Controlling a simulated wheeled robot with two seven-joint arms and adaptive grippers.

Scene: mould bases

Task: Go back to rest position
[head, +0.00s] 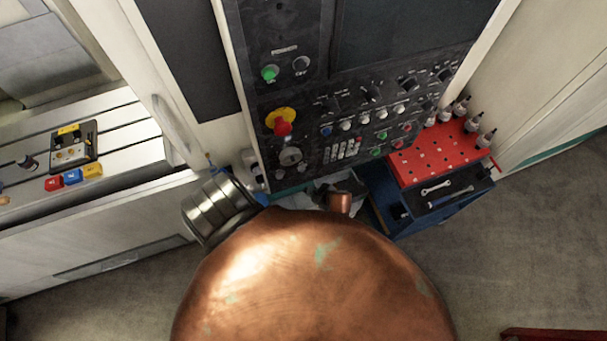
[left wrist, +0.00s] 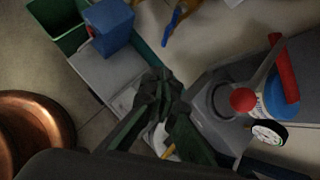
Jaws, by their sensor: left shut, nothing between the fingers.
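My left gripper (left wrist: 160,85) shows in the left wrist view, with its dark green fingers together and nothing between them. It points toward a pale grey surface and floor clutter, apart from the objects around it. In the head view, I cannot clearly make out its fingertips; a large rounded copper surface blocks the lower middle. My right gripper is in neither view.
In the head view, a control panel (head: 352,118) stands ahead. A red tool rack (head: 425,158) is to its right. A dark fixture (head: 72,146) and coloured blocks (head: 73,177) sit on a slotted bed at left. The left wrist view shows a blue box (left wrist: 109,27) and a gauge (left wrist: 268,133).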

